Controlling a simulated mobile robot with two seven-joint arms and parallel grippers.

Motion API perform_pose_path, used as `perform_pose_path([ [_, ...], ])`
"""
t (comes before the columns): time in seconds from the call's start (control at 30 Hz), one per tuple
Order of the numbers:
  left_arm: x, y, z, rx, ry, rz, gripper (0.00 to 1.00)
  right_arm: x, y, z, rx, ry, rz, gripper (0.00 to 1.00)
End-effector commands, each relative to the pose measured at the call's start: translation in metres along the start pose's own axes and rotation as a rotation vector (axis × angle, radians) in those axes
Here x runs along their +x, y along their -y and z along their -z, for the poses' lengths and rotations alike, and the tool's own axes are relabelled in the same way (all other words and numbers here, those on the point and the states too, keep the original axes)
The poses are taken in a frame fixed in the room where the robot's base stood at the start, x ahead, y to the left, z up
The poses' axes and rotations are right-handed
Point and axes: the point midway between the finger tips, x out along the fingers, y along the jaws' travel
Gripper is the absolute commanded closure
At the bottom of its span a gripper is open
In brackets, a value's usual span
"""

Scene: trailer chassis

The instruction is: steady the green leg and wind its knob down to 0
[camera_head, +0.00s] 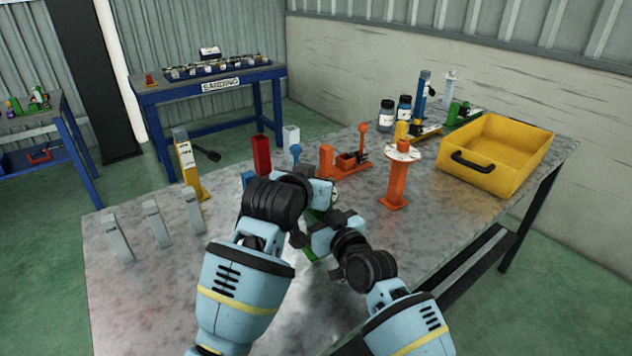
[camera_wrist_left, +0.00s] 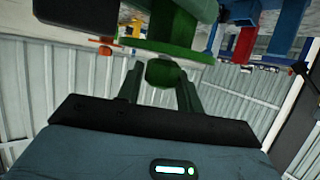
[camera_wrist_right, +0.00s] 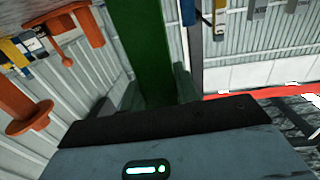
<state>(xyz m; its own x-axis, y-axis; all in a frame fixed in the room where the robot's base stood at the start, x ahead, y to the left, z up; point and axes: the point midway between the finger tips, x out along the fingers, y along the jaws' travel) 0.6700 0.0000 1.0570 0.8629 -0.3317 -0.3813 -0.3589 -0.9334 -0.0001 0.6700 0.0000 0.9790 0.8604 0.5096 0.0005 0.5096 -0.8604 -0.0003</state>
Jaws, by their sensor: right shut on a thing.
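The green leg (camera_head: 309,251) is mostly hidden behind my arms in the head view. In the right wrist view the green leg (camera_wrist_right: 146,45) runs between the fingers of my right gripper (camera_wrist_right: 158,92), which is shut on it. In the left wrist view the green knob (camera_wrist_left: 165,73) lies between the fingers of my left gripper (camera_wrist_left: 160,88), below a green disc (camera_wrist_left: 172,47). The left fingers stand apart around the knob, with a gap showing at its left side. The scale reading cannot be seen.
An orange leg with a white-topped disc (camera_head: 397,175) stands right of my grippers. A yellow bin (camera_head: 497,155) is at the back right. A red block (camera_head: 262,155) and a yellow post (camera_head: 188,168) stand to the left. Grey posts (camera_head: 118,238) line the table's left side.

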Motion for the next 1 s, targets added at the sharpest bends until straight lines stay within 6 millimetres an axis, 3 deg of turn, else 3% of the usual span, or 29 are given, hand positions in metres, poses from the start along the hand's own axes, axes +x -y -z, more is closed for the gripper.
perform_pose_path([
  [0.13, 0.0, 0.0, 0.0, 0.0, 0.0, 0.0, 0.47, 0.0, 0.0, -0.001, 0.0, 0.002, -0.001, 1.0],
  [0.57, -0.008, 0.0, 0.0, 0.0, -0.001, -0.001, 0.47, 0.0, 0.0, -0.001, -0.001, 0.002, 0.0, 1.0],
  [1.0, -0.073, 0.0, 0.0, 0.0, -0.002, 0.0, 0.47, 0.0, 0.0, -0.001, -0.001, 0.002, 0.0, 1.0],
])
